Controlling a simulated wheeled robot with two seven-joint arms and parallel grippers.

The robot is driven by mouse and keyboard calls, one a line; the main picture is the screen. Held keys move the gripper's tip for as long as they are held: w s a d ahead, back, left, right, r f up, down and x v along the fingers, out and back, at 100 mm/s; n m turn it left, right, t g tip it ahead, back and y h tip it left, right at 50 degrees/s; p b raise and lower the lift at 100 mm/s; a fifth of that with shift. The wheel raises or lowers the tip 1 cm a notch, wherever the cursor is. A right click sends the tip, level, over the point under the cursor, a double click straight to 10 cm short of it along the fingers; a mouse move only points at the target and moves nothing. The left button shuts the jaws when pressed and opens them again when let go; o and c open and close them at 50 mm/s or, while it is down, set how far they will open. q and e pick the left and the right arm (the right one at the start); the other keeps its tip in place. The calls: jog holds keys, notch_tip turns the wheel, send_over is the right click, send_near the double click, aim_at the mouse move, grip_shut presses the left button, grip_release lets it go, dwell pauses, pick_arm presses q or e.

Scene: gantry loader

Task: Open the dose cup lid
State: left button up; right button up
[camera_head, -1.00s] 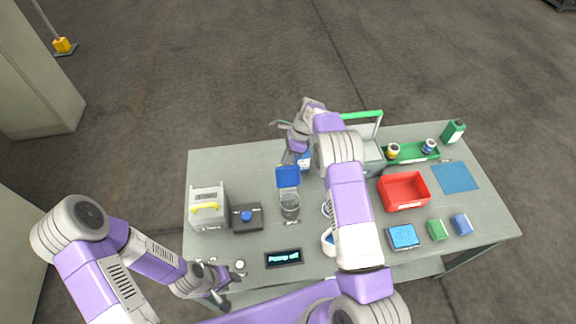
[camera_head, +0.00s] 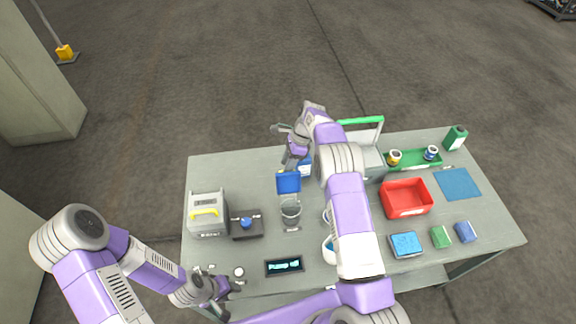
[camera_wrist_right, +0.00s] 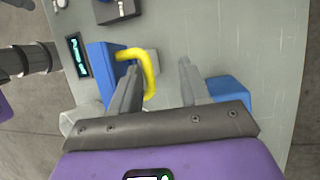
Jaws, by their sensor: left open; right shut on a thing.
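The dose cup (camera_head: 290,213) is a clear grey cup near the middle of the table. Its blue lid (camera_head: 288,183) stands raised at the cup's far side, swung up off the mouth. A yellow handle (camera_head: 281,173) is on the lid. In the right wrist view the lid (camera_wrist_right: 103,72) is at the left, with its yellow handle (camera_wrist_right: 152,75) between the fingers. My right gripper (camera_head: 293,164) is behind the lid, shut on the handle; the exact contact is hard to see. My left gripper (camera_head: 228,286) is open and empty at the front left edge.
A grey box with a yellow handle (camera_head: 206,222) and a dark box with a blue knob (camera_head: 247,232) stand left of the cup. A display (camera_head: 284,267) lies in front. A blue-and-white box (camera_head: 305,169) is close behind the lid. A red bin (camera_head: 405,211) is at right.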

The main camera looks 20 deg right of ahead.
pick_arm(q)
jog(key=shift+w+f, duration=0.2)
jog(key=shift+w, duration=0.15)
pick_arm(e)
jog(key=shift+o, duration=1)
notch_tip(320, 180, down, 3)
jog(key=shift+w+r, duration=0.15)
jog(key=shift+r, duration=0.05)
pick_arm(q)
jog(key=shift+s, duration=0.15)
pick_arm(e)
jog(key=shift+r, duration=0.2)
pick_arm(q)
jog(key=shift+r, duration=0.1)
pick_arm(e)
jog(key=shift+w+a+r, duration=0.1)
jog(key=shift+w+r, duration=0.1)
jog(key=shift+r, duration=0.1)
pick_arm(q)
jog(key=shift+w, duration=0.2)
pick_arm(e)
jog(key=v, duration=0.7)
jog(key=shift+s, duration=0.15)
